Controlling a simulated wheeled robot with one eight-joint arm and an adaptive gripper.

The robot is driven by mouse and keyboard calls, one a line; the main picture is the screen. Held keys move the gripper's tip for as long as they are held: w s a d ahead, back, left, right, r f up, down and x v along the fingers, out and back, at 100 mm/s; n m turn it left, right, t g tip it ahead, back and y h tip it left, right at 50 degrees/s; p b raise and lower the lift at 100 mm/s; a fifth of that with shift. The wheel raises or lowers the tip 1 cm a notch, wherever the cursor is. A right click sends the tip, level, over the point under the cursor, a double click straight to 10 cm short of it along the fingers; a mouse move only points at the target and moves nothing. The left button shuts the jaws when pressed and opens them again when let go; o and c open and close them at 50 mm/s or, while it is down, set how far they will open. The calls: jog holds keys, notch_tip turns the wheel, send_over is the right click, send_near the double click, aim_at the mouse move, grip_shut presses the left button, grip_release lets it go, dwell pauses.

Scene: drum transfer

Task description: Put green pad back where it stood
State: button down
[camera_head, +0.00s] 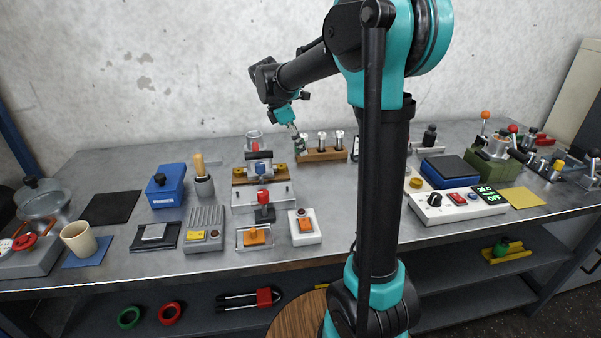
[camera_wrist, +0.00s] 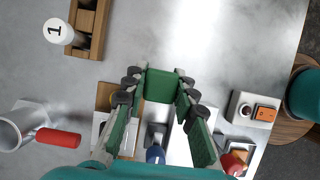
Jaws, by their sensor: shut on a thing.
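The green pad (camera_wrist: 172,84) is a flat-faced green block in the wrist view, held between the fingertips of my gripper (camera_wrist: 158,92). My gripper is shut on it, with a dark finger at each side. In the head view my gripper (camera_head: 295,131) is above the back of the metal table, just left of the wooden rack. The pad cannot be made out clearly in the head view. The place where it stood cannot be told from these frames.
The wooden rack (camera_head: 311,156) holds several vials; one marked 1 (camera_wrist: 56,31) shows in the wrist view. A clamp-like fixture (camera_head: 262,193) stands left of it. Switches crowd the front edge. A dark mat (camera_head: 110,207) lies at left. A blue box (camera_head: 166,188) stands nearby.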

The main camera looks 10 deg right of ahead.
aim_at(304, 180)
notch_tip(304, 180, down, 10)
jog(key=shift+f, duration=0.1)
dwell(0.4)
jog(key=shift+f, duration=0.1)
jog(key=c, duration=1.2)
grip_release()
jog(key=v, duration=1.2)
